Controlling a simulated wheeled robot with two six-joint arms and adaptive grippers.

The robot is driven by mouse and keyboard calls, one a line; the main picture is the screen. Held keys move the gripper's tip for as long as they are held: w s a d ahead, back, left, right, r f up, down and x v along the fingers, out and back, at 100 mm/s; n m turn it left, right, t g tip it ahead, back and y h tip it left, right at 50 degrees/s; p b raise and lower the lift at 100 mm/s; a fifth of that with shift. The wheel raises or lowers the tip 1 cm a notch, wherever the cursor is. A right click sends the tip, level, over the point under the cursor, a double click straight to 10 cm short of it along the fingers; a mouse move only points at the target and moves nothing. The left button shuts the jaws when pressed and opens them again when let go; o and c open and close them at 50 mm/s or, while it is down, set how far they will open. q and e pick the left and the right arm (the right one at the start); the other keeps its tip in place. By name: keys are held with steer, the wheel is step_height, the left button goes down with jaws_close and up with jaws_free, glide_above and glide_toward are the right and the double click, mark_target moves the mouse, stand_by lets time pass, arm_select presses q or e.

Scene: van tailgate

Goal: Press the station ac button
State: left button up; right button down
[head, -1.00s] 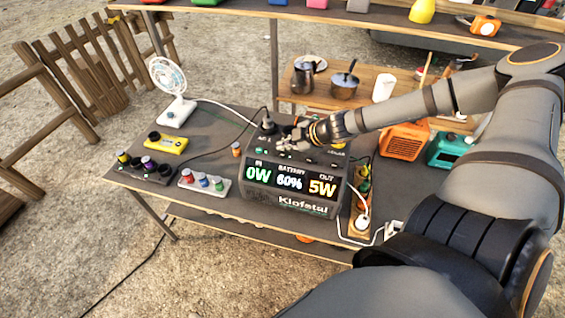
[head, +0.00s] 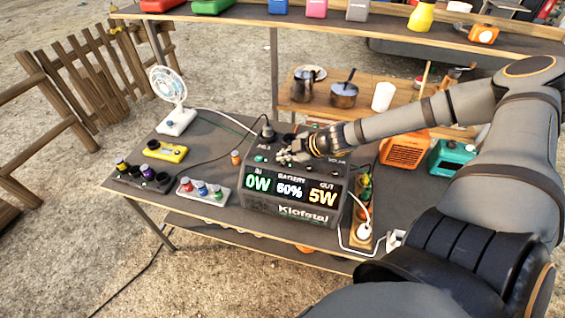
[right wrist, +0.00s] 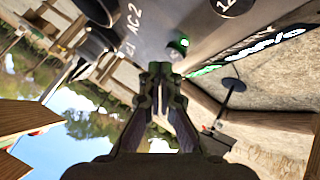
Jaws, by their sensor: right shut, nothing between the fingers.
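The dark power station (head: 290,210) stands on the table and its front display reads IN 0W, BATTERY 60% and OUT 5W. My right gripper (head: 282,156) is shut and empty at the station's top panel, its fingers pointing left. In the right wrist view the shut fingertips (right wrist: 160,68) are close to the station (right wrist: 155,25), near a small green-lit button (right wrist: 183,42) and the label AC2. I cannot tell whether the fingertips touch the panel. The hand hides part of the top controls. My left gripper is not in view.
A white fan (head: 172,100), a yellow device (head: 166,151) and a rack of small jars (head: 203,191) stand left of the station. A power strip (head: 364,215) lies right of it.

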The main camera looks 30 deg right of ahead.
mark_target(285, 164)
steer(key=shift+f, duration=0.1)
stand_by(0.4)
steer(key=shift+f+b, duration=0.35)
steer(key=shift+b, duration=0.1)
steer(key=shift+f, duration=0.15)
stand_by(0.3)
steer(key=shift+r+p, duration=0.45)
steer(key=shift+r, duration=0.2)
step_height(285, 164, up, 6)
steer(key=p, duration=0.6)
